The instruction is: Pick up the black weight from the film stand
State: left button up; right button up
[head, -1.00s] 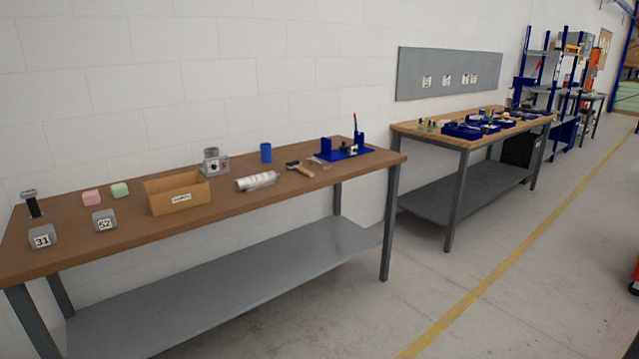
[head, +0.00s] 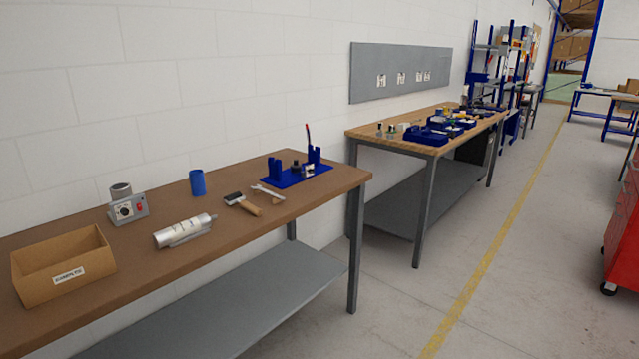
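Neither of my grippers shows in the head view. I cannot make out a black weight or a film stand for certain. A blue fixture (head: 270,180) with two uprights stands at the right end of the near brown workbench (head: 225,238). Small dark and grey parts (head: 307,169) sit on it, too small to tell what they are. The bench's left end, past the cardboard box (head: 62,272), is outside the view.
A second table (head: 388,141) holds blue trays. A red cabinet (head: 624,232) stands at right; the floor between is clear.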

aim_at(296, 168)
jog(key=i+l+z, duration=0.15)
jog(key=i+z, duration=0.6)
jog(key=i, duration=0.15)
jog(key=i+j+z, duration=0.2)
jog(key=i+z, duration=0.15)
jog(key=i, duration=0.15)
jog(key=i+l+u, duration=0.2)
jog(key=i, duration=0.35)
jog(key=i+l+u, duration=0.2)
jog(key=i, duration=0.35)
jog(key=j, duration=0.1)
